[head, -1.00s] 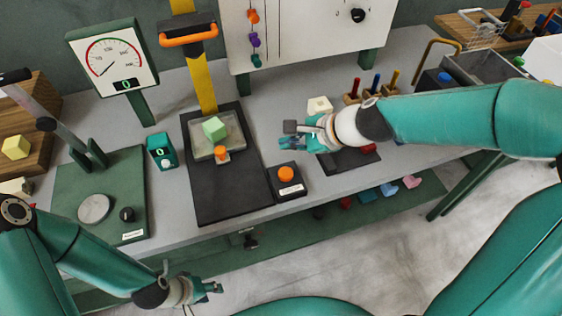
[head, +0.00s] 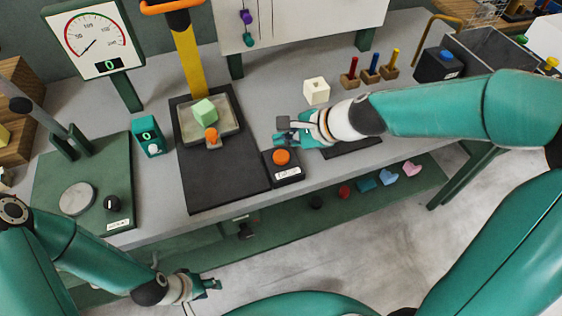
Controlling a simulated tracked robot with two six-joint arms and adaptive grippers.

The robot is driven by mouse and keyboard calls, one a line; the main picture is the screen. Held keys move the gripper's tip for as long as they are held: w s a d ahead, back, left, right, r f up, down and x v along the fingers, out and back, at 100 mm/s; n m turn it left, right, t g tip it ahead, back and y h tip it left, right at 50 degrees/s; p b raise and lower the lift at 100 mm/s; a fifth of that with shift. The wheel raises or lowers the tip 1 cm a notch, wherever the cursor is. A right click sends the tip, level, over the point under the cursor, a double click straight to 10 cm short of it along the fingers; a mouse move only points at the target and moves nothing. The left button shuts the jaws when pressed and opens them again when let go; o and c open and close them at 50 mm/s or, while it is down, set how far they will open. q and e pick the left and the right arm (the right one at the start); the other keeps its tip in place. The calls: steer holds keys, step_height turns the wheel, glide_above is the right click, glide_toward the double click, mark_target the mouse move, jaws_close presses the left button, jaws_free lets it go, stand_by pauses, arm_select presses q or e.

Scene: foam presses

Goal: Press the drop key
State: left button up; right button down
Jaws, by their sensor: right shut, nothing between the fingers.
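A black box (head: 285,174) with a round orange button (head: 281,157) stands near the front edge of the bench, right of the drop press. Its white label is too small to read, so I cannot tell if it is the drop key. A second black box (head: 438,68) with a blue button (head: 446,55) is at the back right. My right gripper (head: 283,131) is shut and empty, just behind and above the orange button, apparently apart from it. My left gripper (head: 213,285) hangs low in front of the bench, away from the buttons; its jaw opening is unclear.
A green foam cube (head: 204,111) sits on the press tray (head: 230,122) by a yellow column (head: 190,65). A white cube (head: 316,90) and several coloured pegs in wooden blocks (head: 372,70) stand behind my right arm. A small teal display (head: 148,138) is left of the press.

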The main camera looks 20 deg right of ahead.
mark_target(275, 153)
arm_select(q)
steer(key=shift+f+b, duration=0.95)
steer(key=shift+f, duration=0.5)
arm_select(e)
steer(key=shift+f, duration=1.45)
arm_select(q)
steer(key=shift+f+b, duration=0.35)
arm_select(e)
steer(key=shift+f, duration=0.35)
arm_select(q)
steer(key=shift+f+b, duration=0.5)
steer(key=shift+b, duration=0.05)
arm_select(e)
steer(key=shift+f, duration=0.5)
arm_select(q)
steer(key=shift+r, duration=0.1)
arm_select(e)
steer(key=shift+r, duration=0.1)
arm_select(q)
steer(key=shift+r+p, duration=0.8)
steer(key=shift+p, duration=0.1)
arm_select(e)
steer(key=shift+r, duration=0.85)
step_height(275, 153, up, 5)
steer(key=p, duration=0.5)
arm_select(q)
step_height(275, 153, up, 5)
steer(key=shift+f, duration=0.1)
